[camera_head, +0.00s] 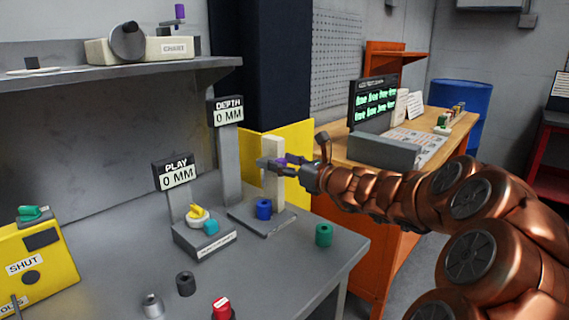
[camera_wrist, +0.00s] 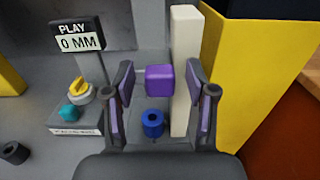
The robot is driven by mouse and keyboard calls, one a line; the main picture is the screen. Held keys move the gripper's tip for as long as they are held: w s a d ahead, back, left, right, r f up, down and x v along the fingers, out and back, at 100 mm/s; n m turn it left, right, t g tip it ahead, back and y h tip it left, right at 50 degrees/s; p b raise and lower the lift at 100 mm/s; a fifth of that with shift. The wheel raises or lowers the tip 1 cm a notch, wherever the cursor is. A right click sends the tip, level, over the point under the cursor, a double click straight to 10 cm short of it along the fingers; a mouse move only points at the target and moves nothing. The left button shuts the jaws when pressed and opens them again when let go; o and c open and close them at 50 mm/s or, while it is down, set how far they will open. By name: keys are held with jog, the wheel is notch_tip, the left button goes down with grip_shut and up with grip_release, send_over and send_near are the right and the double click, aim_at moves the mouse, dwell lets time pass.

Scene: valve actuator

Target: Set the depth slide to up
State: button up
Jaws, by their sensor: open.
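The depth slide is an upright cream post (camera_head: 272,190) on a grey base plate, with a purple block (camera_wrist: 159,80) at its side. The post also shows in the wrist view (camera_wrist: 184,70). The DEPTH display (camera_head: 228,112) behind it reads 0 MM. My gripper (camera_head: 278,167) is at the upper part of the post. In the wrist view, my gripper (camera_wrist: 163,92) is open, with the purple block and the post between its two fingers. Gaps show on both sides, so neither finger is seen gripping the block. In the head view my fingers partly hide the block.
A blue cylinder (camera_head: 264,209) stands at the post's foot, and a green one (camera_head: 324,235) near the bench's right edge. The PLAY display (camera_head: 177,174) reads 0 MM above a yellow knob (camera_head: 198,215). A yellow panel (camera_wrist: 255,70) stands close right of my gripper.

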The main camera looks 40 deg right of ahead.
jog(key=v, duration=1.2)
dwell(1.1)
